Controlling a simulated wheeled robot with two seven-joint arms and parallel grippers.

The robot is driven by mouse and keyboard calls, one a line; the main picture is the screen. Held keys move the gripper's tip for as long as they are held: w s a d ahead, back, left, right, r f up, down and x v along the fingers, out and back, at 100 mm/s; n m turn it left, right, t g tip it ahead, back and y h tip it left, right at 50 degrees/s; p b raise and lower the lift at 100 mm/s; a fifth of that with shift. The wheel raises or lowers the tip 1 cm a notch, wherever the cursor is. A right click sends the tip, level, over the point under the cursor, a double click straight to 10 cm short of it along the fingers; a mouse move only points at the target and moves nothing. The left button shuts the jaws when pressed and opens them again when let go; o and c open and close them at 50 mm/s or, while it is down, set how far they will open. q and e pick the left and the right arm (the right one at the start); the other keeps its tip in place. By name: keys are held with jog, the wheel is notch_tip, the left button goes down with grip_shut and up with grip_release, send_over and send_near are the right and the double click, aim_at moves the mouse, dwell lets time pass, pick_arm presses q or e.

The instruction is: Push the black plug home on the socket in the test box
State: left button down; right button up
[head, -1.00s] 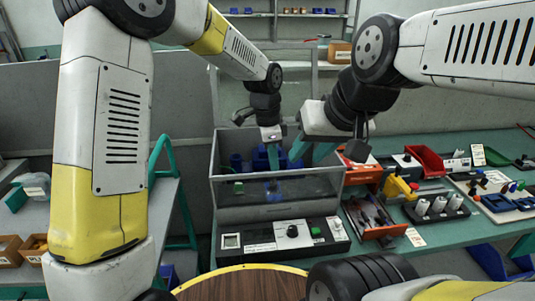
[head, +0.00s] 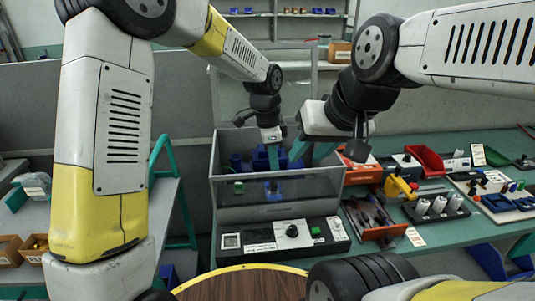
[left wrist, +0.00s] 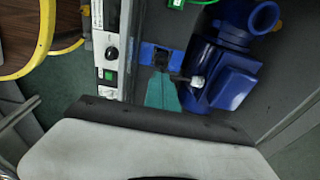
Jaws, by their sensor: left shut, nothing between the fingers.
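The test box (head: 228,196) is a grey box with a clear front panel, at the middle of the head view. Inside it is a blue socket block (head: 273,196) with the dark plug (head: 272,186) on it. The left wrist view shows the socket block (left wrist: 147,53) with the black plug (left wrist: 161,60) at its middle; I cannot tell how deep the plug sits. My left gripper (left wrist: 161,78) is shut and empty, its teal tips close beside the plug; contact is unclear. My right gripper (head: 311,155) is at the box's right side, teal fingers apart and empty.
A blue pump (left wrist: 228,80) stands in the box right beside my left fingers. A control panel (head: 284,234) with a black knob and green button lies in front. Orange and red trays (head: 427,160) and tools crowd the bench to the right.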

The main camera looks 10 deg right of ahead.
pick_arm(q)
jog(key=shift+f, duration=2.15)
notch_tip(320, 180, up, 8)
jog(key=shift+f, duration=0.2)
dwell(0.5)
jog(key=s+a+r+n+t, duration=0.1)
jog(key=s+a+r+n, duration=0.3)
jog(key=a, duration=0.3)
jog(key=s+a+r+n+t, duration=0.2)
jog(key=s+a+r+n, duration=0.15)
jog(key=a+r, duration=0.35)
jog(key=s+a+r+n+t, duration=0.1)
jog(key=s+a+n+t, duration=0.2)
jog(key=s+a+n, duration=0.7)
jog(key=shift+s+a+h, duration=0.4)
jog(key=shift+s, duration=0.45)
